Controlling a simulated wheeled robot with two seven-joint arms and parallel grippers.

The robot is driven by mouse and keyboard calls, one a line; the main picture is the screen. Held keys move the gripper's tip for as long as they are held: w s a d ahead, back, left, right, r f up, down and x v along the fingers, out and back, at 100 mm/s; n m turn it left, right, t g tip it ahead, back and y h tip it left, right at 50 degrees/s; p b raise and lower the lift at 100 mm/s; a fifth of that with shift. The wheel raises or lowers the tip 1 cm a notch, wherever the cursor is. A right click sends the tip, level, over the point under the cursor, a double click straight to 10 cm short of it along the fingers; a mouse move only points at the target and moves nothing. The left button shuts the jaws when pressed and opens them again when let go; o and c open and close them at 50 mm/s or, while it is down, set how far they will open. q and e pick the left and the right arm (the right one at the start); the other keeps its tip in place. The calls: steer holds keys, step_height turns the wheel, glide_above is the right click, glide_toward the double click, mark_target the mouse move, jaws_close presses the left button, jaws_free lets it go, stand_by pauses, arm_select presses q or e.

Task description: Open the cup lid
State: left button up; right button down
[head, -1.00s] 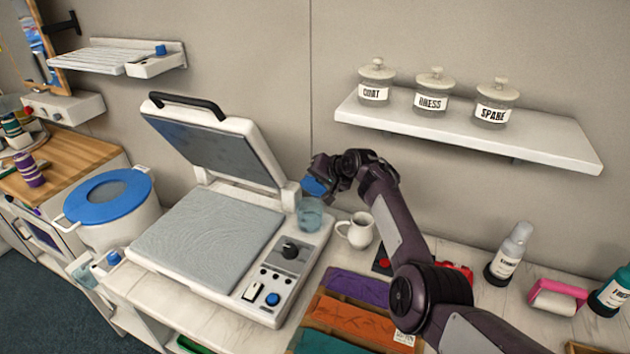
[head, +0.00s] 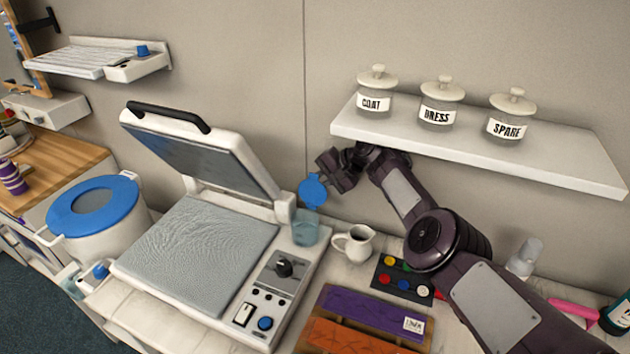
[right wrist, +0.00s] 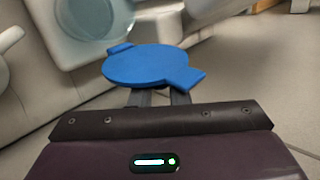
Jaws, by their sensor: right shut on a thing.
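The cup (head: 305,230) is a translucent blue-grey tumbler at the right rear corner of the white press, beside its hinge. Its top shows uncovered in the head view. The round blue lid (head: 313,192) stands tilted up on edge just above the cup's rim. I cannot tell whether they still touch. My right gripper (head: 330,178) is shut on the lid's edge. In the right wrist view the lid (right wrist: 148,66) extends beyond the fingers (right wrist: 158,95), with a tab on each side. The cup (right wrist: 92,18) shows behind it at the top. My left gripper is not in view.
The open press lid (head: 200,150) rises left of the cup. A white jug (head: 354,245) stands close to its right. A shelf (head: 480,150) with three labelled jars hangs above my right arm. A button panel (head: 403,281) and folded cloths lie in front.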

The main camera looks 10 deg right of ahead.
stand_by(0.3)
steer(key=c, duration=1.5)
jaws_free()
steer(key=shift+d+r+p, duration=0.25)
steer(key=shift+r+p, duration=0.1)
steer(key=shift+p, duration=0.05)
steer(key=shift+p+v, duration=0.85)
steer(key=shift+v, duration=2.55)
steer(key=shift+s+d+f, duration=0.1)
steer(key=shift+s+d, duration=0.05)
